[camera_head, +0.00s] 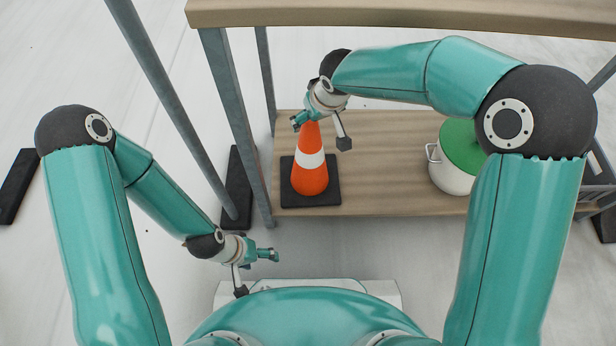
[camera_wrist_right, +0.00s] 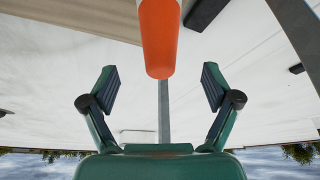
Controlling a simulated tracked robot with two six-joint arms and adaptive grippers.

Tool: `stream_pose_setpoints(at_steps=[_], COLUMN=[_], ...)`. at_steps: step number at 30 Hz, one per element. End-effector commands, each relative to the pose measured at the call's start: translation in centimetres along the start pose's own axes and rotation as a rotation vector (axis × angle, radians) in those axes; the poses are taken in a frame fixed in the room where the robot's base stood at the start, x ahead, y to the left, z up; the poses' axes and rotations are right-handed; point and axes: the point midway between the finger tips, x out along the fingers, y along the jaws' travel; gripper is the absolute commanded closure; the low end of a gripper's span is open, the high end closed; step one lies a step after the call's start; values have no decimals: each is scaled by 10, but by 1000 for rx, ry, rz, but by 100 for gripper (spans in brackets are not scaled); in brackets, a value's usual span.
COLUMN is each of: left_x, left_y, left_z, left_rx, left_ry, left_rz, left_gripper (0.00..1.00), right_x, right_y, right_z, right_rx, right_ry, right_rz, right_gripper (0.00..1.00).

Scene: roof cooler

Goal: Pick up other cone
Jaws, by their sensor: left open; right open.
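An orange cone (camera_head: 312,176) with a white band and a black square base stands upright on the lower wooden shelf in the head view. My right gripper (camera_head: 320,128) is open at the cone's top; its fingers lie on either side of the tip in that view. In the right wrist view the cone's orange tip (camera_wrist_right: 158,50) hangs into the picture from the top, between and beyond the two open fingers (camera_wrist_right: 160,90), not gripped. My left gripper (camera_head: 258,272) is open and empty, low in front of the shelf. No second cone is in view.
A white pot with a green lid (camera_head: 462,150) stands on the lower shelf (camera_head: 385,150) right of the cone. The upper wooden board (camera_head: 400,14) runs across the top. Grey metal posts (camera_head: 235,115) stand left of the shelf. A grey crate (camera_head: 597,185) is at the right edge.

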Motion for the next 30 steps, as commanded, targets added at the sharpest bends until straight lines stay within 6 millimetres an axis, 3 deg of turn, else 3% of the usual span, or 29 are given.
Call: stream_pose_setpoints(at_steps=[3, 11, 21, 30], left_x=[10, 15, 33, 34], left_y=[-3, -5, -12, -12], left_z=[0, 0, 0, 0], left_rx=[0, 0, 0, 0], left_ry=[0, 0, 0, 0], left_rz=[0, 0, 0, 0], left_gripper=[27, 27, 27, 27], right_x=[23, 40, 89, 95], right_y=[0, 0, 0, -1], right_z=[2, 1, 2, 0], right_rx=[0, 0, 0, 0], right_ry=[-2, -1, -2, 0], right_rz=[-1, -1, -2, -1], right_gripper=[12, 12, 12, 12])
